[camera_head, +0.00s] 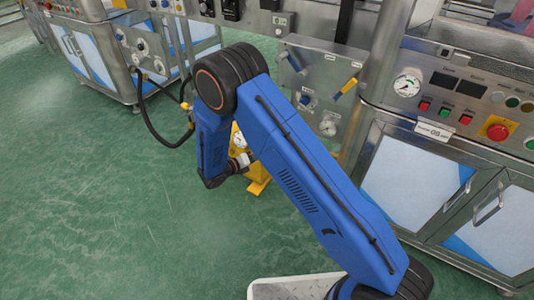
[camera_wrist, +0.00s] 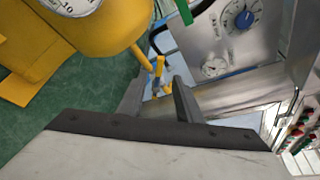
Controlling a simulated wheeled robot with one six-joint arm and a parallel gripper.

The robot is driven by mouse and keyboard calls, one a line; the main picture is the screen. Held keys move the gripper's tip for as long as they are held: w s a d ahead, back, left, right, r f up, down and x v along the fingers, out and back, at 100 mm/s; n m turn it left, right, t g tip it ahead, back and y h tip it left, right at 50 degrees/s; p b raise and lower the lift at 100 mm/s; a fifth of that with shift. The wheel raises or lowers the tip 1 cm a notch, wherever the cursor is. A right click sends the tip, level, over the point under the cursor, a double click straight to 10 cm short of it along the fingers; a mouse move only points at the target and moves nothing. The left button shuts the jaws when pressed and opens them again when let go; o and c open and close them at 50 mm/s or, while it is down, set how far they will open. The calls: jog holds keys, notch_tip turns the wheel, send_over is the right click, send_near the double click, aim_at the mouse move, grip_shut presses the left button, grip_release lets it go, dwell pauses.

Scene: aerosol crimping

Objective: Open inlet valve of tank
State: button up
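In the wrist view, a yellow tank (camera_wrist: 110,30) with a white dial gauge (camera_wrist: 72,4) fills the upper left. A thin yellow lever-like part (camera_wrist: 158,66) shows beyond and between my fingertips; whether it is the inlet valve's handle I cannot tell. My gripper (camera_wrist: 159,80) is open, its two dark fingers apart with nothing held between them. In the head view, part of the yellow tank and its stand (camera_head: 258,186) shows behind my blue arm, which hides most of it. My gripper is hidden there.
A steel panel (camera_head: 318,62) with a yellow-handled lever (camera_head: 347,87), a blue knob (camera_head: 305,100) and a gauge (camera_head: 328,127) stands behind my arm. A control cabinet (camera_head: 450,95) is at right. A black hose (camera_head: 155,130) loops at left. Green floor (camera_head: 90,200) is clear.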

jog(key=shift+d+n, duration=0.15)
jog(key=shift+n, duration=0.15)
grip_shut()
jog(key=s+d+r+n+t+y, duration=0.2)
jog(key=s+d+n+t+y, duration=0.15)
jog(key=n, duration=0.75)
jog(key=s+d+r+n+t+y, duration=0.25)
jog(key=d+n, duration=0.25)
jog(key=n, duration=0.6)
jog(key=w+d+f+g, duration=0.1)
jog(key=w+d+f, duration=0.1)
jog(key=w+f, duration=0.4)
jog(key=shift+w+d+h, duration=0.35)
jog(key=shift+w+h, duration=0.05)
jog(key=shift+w, duration=1.55)
